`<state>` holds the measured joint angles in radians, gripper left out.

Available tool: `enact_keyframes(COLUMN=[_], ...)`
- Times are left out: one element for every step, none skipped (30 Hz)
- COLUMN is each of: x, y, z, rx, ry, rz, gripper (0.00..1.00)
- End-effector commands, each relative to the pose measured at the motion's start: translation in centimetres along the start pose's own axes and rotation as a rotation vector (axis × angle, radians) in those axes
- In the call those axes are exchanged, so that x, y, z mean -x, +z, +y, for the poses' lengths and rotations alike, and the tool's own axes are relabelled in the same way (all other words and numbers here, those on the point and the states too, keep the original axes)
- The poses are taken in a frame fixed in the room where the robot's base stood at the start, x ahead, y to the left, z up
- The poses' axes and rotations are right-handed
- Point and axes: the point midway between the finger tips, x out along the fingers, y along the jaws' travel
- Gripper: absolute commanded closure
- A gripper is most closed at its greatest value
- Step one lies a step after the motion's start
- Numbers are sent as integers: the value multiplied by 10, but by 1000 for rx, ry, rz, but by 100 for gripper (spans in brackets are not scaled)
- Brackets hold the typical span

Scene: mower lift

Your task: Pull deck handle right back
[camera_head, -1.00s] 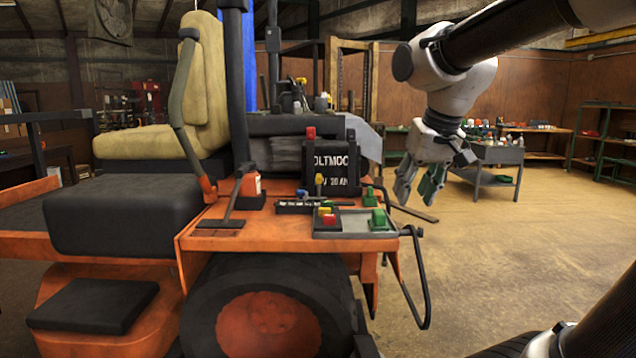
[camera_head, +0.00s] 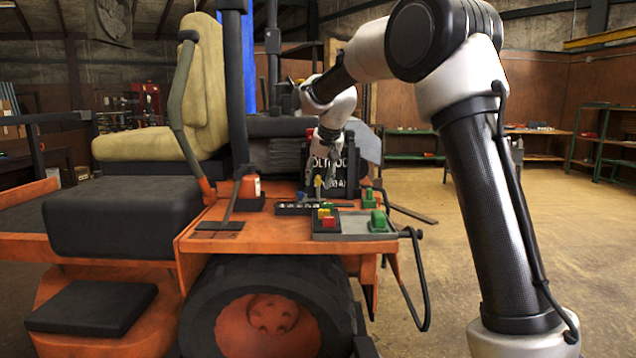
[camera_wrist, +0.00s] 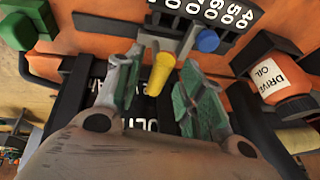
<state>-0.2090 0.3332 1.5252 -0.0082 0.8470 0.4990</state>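A yellow-knobbed lever (camera_head: 318,181) stands in the slotted, numbered plate (camera_head: 300,208) on the orange mower console; I take it for the deck handle. In the wrist view the yellow knob (camera_wrist: 162,72) shows between my two green-padded fingers, with gaps on both sides. A blue-knobbed lever (camera_wrist: 207,40) stands to its right. My gripper (camera_wrist: 165,95) is open around or just above the yellow knob; the exact depth is unclear. In the head view my gripper (camera_head: 323,177) points down over the console, in front of the black battery box.
A red-yellow switch block (camera_head: 327,218) and green knobs (camera_head: 378,220) sit close by on the console. A drive oil bottle (camera_wrist: 290,85) is right of the fingers in the wrist view. The battery box (camera_head: 350,160) stands close behind. The seat (camera_head: 200,85) is left.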

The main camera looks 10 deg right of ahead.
Motion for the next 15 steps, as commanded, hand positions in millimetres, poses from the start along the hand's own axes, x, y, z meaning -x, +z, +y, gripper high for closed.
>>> enact_keyframes(x=[-8,-11,-15,-17,-19,-20,-21,-22,-22,-22,-22,-22,-22,-22,-22], y=[0,0,0,0,0,0,0,0,0,0,0,0,0,0,0], z=[0,0,0,0,0,0,0,0,0,0,0,0,0,0,0], rx=[0,0,0,0,0,0,0,0,0,0,0,0,0,0,0], ry=[1,1,1,1,0,0,0,0,0,0,0,0,0,0,0], rz=[-1,-2,-1,-1,0,1,1,1,1,1,1,1,1,1,1], gripper=[61,61,61,61,61,61,61,61,61,61,61,61,61,61,67])
